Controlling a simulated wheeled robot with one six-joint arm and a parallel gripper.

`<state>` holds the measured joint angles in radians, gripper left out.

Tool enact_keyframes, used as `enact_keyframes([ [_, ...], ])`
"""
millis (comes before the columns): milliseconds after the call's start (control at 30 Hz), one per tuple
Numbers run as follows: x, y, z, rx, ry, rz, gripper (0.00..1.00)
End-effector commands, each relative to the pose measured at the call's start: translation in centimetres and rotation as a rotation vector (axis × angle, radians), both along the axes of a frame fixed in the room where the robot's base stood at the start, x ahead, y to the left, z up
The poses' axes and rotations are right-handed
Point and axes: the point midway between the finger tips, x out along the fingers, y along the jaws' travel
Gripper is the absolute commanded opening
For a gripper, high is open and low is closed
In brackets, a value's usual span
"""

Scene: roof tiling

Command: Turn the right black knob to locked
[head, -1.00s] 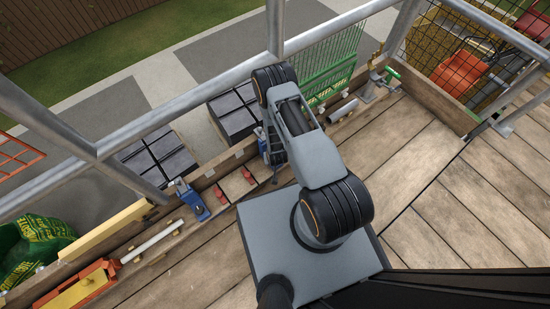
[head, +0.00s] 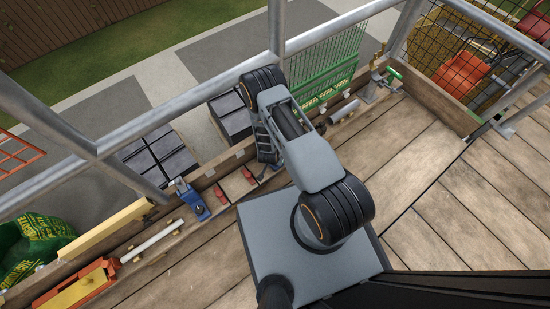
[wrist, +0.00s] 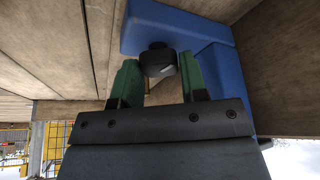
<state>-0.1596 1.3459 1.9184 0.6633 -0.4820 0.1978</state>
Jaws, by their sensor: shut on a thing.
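In the wrist view a blue fixture (wrist: 217,24) carries a round black knob (wrist: 158,62) with a small pale mark on its face. The two green fingers of my gripper (wrist: 158,77) stand on either side of the knob and are shut on it. In the head view my own arm covers the gripper and the knob. Another blue fixture (head: 194,202) shows to the left of my arm, by the wooden edge board. Whether the knob is at locked cannot be read.
Red blocks (head: 238,186), a white tube (head: 152,241) and an orange tool (head: 78,291) lie along the edge board. A metal railing (head: 180,120) runs beyond it. A green rack (head: 322,70) stands outside. The plank deck (head: 430,190) at right is clear.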

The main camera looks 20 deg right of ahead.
Motion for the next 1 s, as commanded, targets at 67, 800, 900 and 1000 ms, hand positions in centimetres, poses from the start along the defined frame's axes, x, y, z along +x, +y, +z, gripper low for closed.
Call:
enact_keyframes([
  [67,0.2,0.0,0.1,0.0,-0.005,-0.002,0.16],
  [800,0.1,0.0,0.0,0.0,-0.001,-0.001,0.64],
  [900,0.0,0.1,0.3,0.0,-0.001,-0.001,0.64],
  [1000,-0.2,0.3,1.3,0.0,-0.001,0.001,0.64],
])
